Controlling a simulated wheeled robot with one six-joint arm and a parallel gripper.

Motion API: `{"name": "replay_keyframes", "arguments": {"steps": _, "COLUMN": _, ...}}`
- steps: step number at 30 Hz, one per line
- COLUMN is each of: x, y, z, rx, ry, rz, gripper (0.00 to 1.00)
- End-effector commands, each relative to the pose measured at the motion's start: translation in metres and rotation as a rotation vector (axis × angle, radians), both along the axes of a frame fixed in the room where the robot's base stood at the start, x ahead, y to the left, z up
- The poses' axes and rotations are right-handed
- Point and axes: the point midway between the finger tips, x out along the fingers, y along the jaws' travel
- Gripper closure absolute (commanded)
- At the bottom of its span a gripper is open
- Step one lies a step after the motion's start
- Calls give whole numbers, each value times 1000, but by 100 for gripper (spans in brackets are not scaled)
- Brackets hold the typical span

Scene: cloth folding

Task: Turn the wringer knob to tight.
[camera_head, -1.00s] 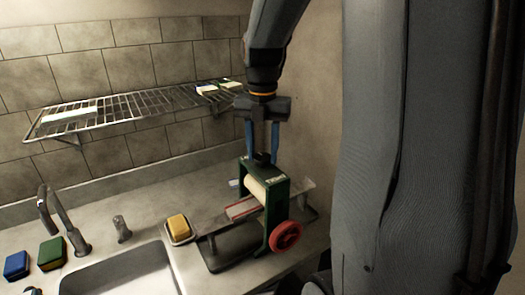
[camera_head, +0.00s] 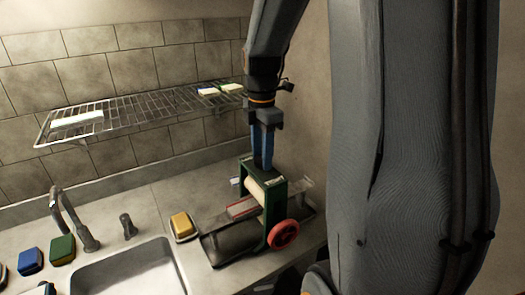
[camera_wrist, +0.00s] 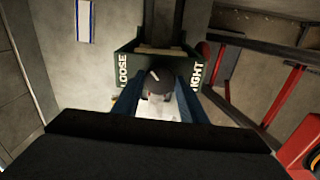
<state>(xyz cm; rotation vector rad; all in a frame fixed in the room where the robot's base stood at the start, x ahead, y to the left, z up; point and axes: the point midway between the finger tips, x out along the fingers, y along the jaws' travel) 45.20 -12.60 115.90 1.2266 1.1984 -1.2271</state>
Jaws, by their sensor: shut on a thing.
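The wringer (camera_head: 276,205) is a green frame with cream rollers and a red handwheel (camera_head: 284,233), standing over a tray on the counter. Its dark round knob (camera_wrist: 159,82) sits on top of the frame and has a small pale mark on its near side. The frame top (camera_wrist: 207,74) reads "TIGHT" at right and "LOOSE", partly cut, at left. My gripper (camera_head: 263,167) points down on the wringer's top, its blue fingers shut on the knob from both sides. It also shows in the wrist view (camera_wrist: 159,97). The fingers hide the knob in the head view.
A yellow sponge (camera_head: 183,225) on a dish lies left of the wringer. The sink (camera_head: 125,272), faucet (camera_head: 72,220), and green (camera_head: 62,249) and blue (camera_head: 31,261) sponges are farther left. A wire rack (camera_head: 140,109) hangs on the tiled wall behind.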

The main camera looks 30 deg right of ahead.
Motion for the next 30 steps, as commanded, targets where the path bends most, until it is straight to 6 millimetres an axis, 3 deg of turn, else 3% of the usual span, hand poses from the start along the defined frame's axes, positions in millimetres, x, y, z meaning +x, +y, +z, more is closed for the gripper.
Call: {"name": "replay_keyframes", "arguments": {"steps": 30, "x": 1, "y": 0, "z": 1, "rx": -1, "ry": -2, "rz": -965, "gripper": 84}}
